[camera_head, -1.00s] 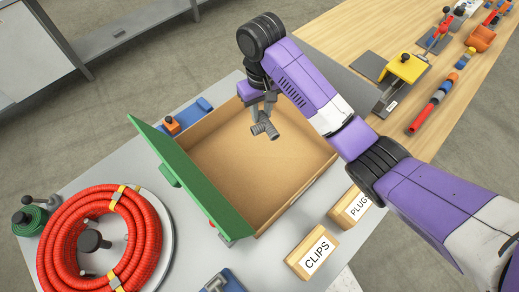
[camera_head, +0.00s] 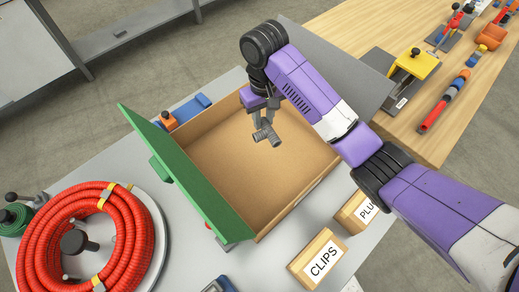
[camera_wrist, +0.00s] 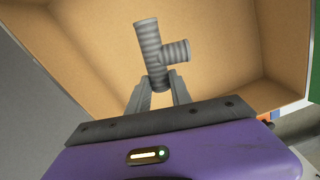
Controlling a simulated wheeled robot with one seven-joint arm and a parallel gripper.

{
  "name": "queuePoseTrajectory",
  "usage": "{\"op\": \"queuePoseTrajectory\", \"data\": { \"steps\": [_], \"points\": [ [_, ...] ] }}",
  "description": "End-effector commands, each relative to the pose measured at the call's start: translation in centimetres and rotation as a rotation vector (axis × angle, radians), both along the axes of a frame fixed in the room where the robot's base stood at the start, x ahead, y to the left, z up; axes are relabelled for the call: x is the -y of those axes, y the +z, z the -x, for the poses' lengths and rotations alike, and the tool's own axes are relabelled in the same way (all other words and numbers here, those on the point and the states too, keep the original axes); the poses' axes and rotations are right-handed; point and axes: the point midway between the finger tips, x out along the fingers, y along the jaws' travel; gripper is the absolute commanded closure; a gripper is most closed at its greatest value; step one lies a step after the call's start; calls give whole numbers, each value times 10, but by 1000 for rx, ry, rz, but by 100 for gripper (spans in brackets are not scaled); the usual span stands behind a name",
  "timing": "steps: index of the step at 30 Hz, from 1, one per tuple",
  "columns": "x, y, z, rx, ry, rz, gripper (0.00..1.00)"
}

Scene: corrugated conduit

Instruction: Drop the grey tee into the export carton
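The grey tee (camera_head: 265,134) is a ribbed T-shaped fitting. My gripper (camera_head: 261,118) is shut on it and holds it over the open export carton (camera_head: 225,185), a brown box with an empty-looking floor. In the wrist view the tee (camera_wrist: 155,52) sits between the two fingertips of my gripper (camera_wrist: 158,85), its branch pointing right. The carton's inside (camera_wrist: 222,65) fills the view behind it. The tee appears above the carton floor; the exact height is hard to tell.
A green flap (camera_head: 185,175) stands up along the carton's left side. A coil of red conduit (camera_head: 75,240) lies further left. Wooden blocks labelled CLIPS (camera_head: 318,258) and PLUGS, partly cut off (camera_head: 357,211), stand in front right. A wooden bench (camera_head: 450,105) with tools is at right.

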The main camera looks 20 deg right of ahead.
Motion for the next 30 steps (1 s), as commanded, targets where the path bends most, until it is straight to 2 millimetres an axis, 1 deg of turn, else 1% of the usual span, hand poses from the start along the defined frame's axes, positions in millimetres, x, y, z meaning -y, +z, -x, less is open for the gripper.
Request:
{"op": "queuePoseTrajectory", "data": {
  "steps": [1, 2, 3, 4, 11, 14, 17, 20, 21, 24, 27, 30],
  "points": [
    [0, 0, 0, 0, 0, 0, 65],
    [0, 0, 0, 0, 0, 0, 59],
    [0, 0, 0, 0, 0, 0, 51],
    [0, 0, 0, 0, 0, 0, 50],
    [0, 0, 0, 0, 0, 0, 50],
    [0, 3, 0, 0, 0, 0, 50],
    [0, 13, 0, 1, 1, 0, 50],
    [0, 30, -1, 3, 0, 1, 50],
    [1, 40, -1, 2, -1, 2, 50],
    [1, 54, 0, 1, -1, 2, 50],
    [1, 67, -1, 2, 1, 2, 50],
    [1, 75, -1, 2, 0, 1, 50]
  ]
}}
